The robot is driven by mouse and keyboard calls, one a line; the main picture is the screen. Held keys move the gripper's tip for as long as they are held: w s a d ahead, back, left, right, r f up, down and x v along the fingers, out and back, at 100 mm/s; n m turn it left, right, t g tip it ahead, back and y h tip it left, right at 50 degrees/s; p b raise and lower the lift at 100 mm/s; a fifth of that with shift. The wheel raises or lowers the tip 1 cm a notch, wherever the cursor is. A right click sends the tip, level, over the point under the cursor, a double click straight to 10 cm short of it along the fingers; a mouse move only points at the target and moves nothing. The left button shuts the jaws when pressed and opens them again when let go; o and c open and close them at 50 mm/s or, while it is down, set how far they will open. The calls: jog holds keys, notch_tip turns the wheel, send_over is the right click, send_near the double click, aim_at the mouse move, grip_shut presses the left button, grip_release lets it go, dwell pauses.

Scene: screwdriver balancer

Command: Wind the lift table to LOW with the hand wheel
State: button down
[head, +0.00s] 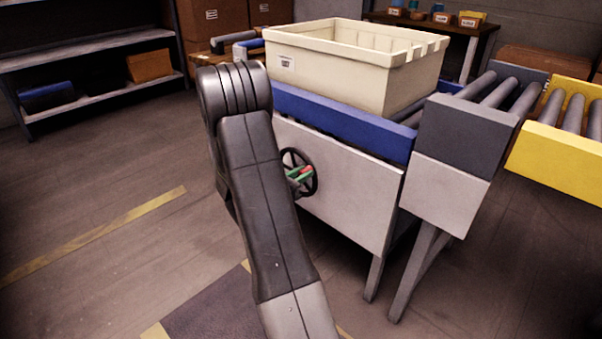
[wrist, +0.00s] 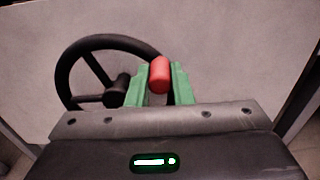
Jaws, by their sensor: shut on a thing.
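The black hand wheel (head: 312,186) is on the grey side panel of the lift table (head: 345,200), partly hidden by my arm. In the wrist view the wheel (wrist: 85,47) shows its rim, spokes and hub at the left. Its red handle (wrist: 160,75) is at the right of the rim, between the green fingers of my gripper (wrist: 158,88). My gripper is shut on the red handle. The green fingers (head: 299,173) also show at the wheel in the head view. A cream tote (head: 345,80) stands on the lift table. No LOW mark is readable.
A fixed roller stand (head: 465,125) and a yellow-sided conveyor (head: 560,150) are at the right. A shelf rack (head: 90,62) stands at the far left. A bench (head: 440,25) with small bins is behind. The floor at the left is clear.

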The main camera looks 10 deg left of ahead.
jog(key=shift+f, duration=0.1)
dwell(0.3)
jog(key=c, duration=1.3)
grip_release()
jog(key=p+v, duration=0.2)
jog(key=v, duration=1.2)
jog(key=shift+p, duration=0.35)
jog(key=shift+w, duration=0.1)
jog(key=b+x, duration=0.2)
jog(key=x, duration=1.1)
jog(key=shift+w+d+b, duration=0.3)
jog(key=shift+b, duration=0.1)
